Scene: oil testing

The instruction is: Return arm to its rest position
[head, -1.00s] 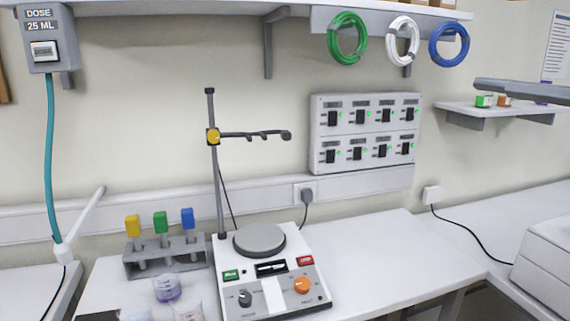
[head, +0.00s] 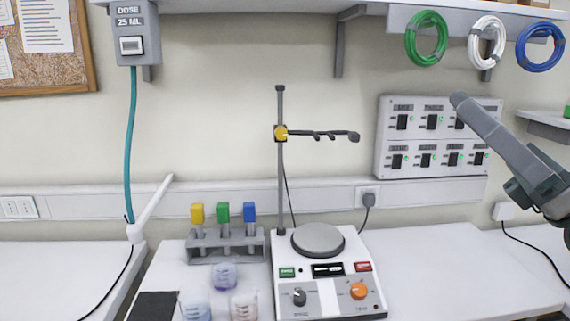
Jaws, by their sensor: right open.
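My right gripper (head: 476,116) is at the right side of the head view. Its long grey finger points up and to the left, in front of the switch panel (head: 385,150). It is open, and nothing shows in it. It is clear of the hot plate (head: 318,239) and of the clamp stand (head: 281,180), which are to its left and lower. My right forearm runs off the right edge. My left gripper is not in view.
A rack (head: 197,250) with yellow, green and blue-topped items stands left of the hot plate, with beakers (head: 224,275) in front. A dose dispenser (head: 136,25) hangs at left. Coloured coils (head: 426,37) hang under the shelf. The bench (head: 450,265) right of the hot plate is clear.

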